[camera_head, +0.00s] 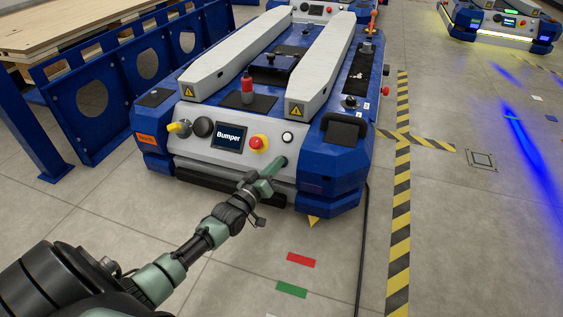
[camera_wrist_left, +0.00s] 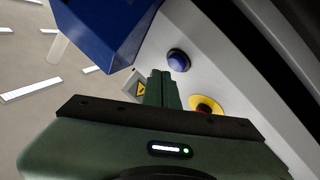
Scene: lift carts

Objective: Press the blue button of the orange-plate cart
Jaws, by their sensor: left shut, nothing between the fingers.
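The orange-plate cart (camera_head: 230,170) stands ahead, blue and grey, with an orange plate (camera_head: 147,139) at its left front corner. Its blue button (camera_wrist_left: 179,60) shows clearly in the left wrist view, on the pale front panel near a red stop button with a yellow ring (camera_wrist_left: 207,104). Contact cannot be told.
A "Bumper" screen (camera_head: 229,137) and a yellow-collared knob (camera_head: 179,127) are on the same panel. A blue frame (camera_head: 90,100) stands at the left. Another cart (camera_head: 500,22) is at the far right. Floor right of the cart is open, with striped tape (camera_head: 401,200).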

